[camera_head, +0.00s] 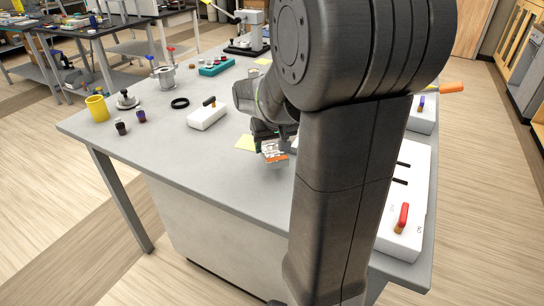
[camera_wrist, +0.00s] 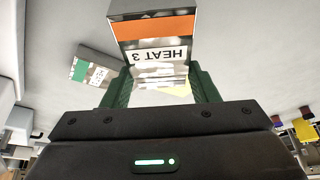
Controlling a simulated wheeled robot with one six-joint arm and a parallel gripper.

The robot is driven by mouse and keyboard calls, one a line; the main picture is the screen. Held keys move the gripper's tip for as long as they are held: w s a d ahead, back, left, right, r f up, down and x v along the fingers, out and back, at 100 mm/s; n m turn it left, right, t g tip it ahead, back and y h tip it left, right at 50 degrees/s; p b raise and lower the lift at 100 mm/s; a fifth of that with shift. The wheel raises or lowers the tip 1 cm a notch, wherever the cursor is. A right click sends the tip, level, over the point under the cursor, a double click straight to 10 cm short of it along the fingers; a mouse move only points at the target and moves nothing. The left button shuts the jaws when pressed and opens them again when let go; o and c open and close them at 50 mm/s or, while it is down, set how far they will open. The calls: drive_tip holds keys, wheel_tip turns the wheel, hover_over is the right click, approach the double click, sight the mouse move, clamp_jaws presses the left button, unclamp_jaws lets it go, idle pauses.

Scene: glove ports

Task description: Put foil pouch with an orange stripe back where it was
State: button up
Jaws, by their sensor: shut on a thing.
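The foil pouch with an orange stripe (camera_wrist: 155,30) is silvery, with a white label reading "HEAT 3". My gripper (camera_wrist: 162,84) is shut on it, its two dark green fingers on either side of the label end. In the head view the pouch (camera_head: 274,152) shows below my gripper (camera_head: 272,138), over the grey table; I cannot tell whether it touches the tabletop. A second foil pouch, with a green stripe (camera_wrist: 88,71), lies to the left in the wrist view, apart from my gripper. My arm hides part of the table in the head view.
A yellow note (camera_head: 246,143) lies just left of the pouch. A white box with a black and orange handle (camera_head: 207,115), a black ring (camera_head: 180,103) and a yellow mug (camera_head: 97,108) stand farther left. A white panel with a red handle (camera_head: 403,215) is at right.

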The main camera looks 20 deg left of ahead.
sight(272, 149)
drive_tip(key=shift+f, duration=2)
drive_tip(key=shift+f, duration=0.15)
drive_tip(key=o, duration=1.1)
drive_tip(key=shift+c, duration=0.2)
drive_tip(key=shift+r, duration=0.45)
drive_tip(key=v, duration=1.1)
drive_tip(key=shift+s+d+r+p, duration=0.15)
drive_tip(key=shift+d+p, duration=0.05)
drive_tip(key=shift+p, duration=0.1)
